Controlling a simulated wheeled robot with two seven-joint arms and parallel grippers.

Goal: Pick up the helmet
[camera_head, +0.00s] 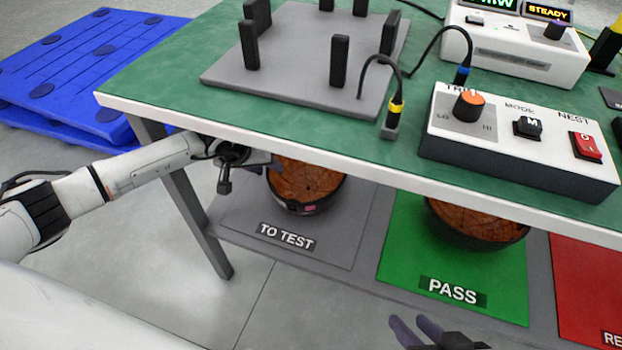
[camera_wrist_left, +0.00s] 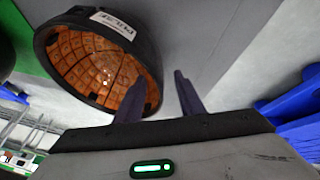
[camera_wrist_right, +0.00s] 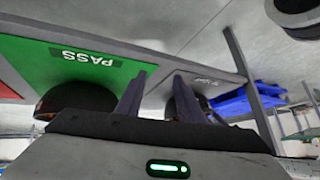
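A dark helmet (camera_head: 312,180) with an orange-brown honeycomb lining sits open side up on the TO TEST area of the lower shelf. A similar helmet (camera_head: 478,222) sits on the green PASS area, partly hidden by the table top. My left gripper (camera_wrist_left: 159,76) is open at the TO TEST helmet's rim. One finger overlaps the lining in view and the other is outside; contact is unclear. My right gripper (camera_head: 420,328) is open and empty in front of the PASS area.
The green table top's white edge (camera_head: 330,155) overhangs the lower shelf. A grey fixture plate (camera_head: 290,70) with black posts and a control box (camera_head: 465,140) stand on top. A table leg (camera_head: 195,215) is left of the shelf. Blue pallets (camera_head: 75,65) lie behind on the floor.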

